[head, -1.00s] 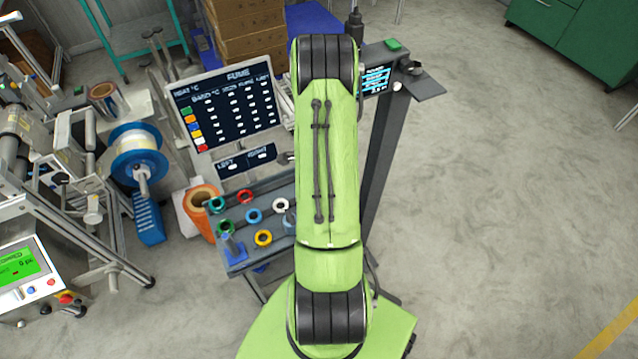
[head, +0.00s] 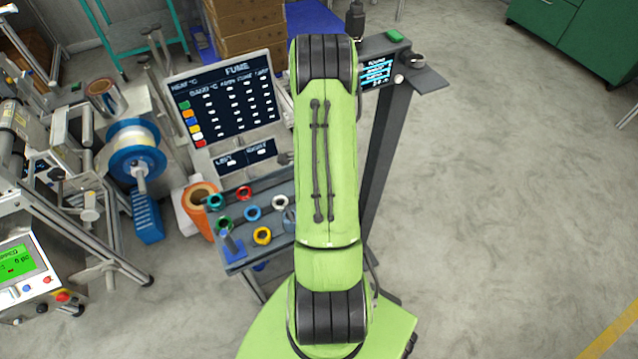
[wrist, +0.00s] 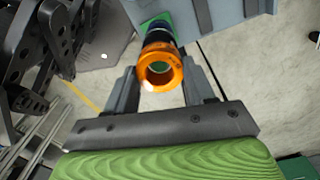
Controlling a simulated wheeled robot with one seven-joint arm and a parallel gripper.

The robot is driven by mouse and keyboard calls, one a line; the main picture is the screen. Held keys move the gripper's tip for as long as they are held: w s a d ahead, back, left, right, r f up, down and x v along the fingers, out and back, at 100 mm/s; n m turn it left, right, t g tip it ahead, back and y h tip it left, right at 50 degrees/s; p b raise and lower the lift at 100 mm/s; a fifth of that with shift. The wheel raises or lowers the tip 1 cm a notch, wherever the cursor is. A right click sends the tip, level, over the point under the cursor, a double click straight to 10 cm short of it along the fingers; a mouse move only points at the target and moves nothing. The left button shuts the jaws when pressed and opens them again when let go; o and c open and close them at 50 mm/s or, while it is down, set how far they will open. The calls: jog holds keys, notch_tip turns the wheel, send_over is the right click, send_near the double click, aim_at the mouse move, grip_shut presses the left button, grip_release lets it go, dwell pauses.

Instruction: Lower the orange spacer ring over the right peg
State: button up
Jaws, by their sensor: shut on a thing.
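The orange spacer ring (wrist: 176,72) is between the two fingers of my gripper (wrist: 160,66) in the wrist view, which are shut on it. Its round opening faces the camera. Just beyond the ring in the wrist view is a dark cylindrical part (wrist: 157,38) with a green patch beside it. I cannot tell whether the ring is around this part or only in front of it. The right peg cannot be made out for certain. In the head view my arm hides the gripper and the held ring.
Several coloured rings, including a blue one (head: 251,213) and a yellow one (head: 262,236), lie on the grey bench (head: 285,242) left of my arm. A dark display board (head: 228,100) stands behind them. A blue-flanged spool (head: 136,165) is further left. Open floor lies right.

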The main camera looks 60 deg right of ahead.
jog(key=shift+f, duration=0.4)
jog(key=shift+f+b, duration=0.9)
jog(key=shift+b, duration=0.1)
jog(key=o, duration=1.2)
jog(key=shift+c, duration=0.2)
notch_tip(320, 180, up, 16)
jog(key=p, duration=0.5)
jog(key=shift+f, duration=0.1)
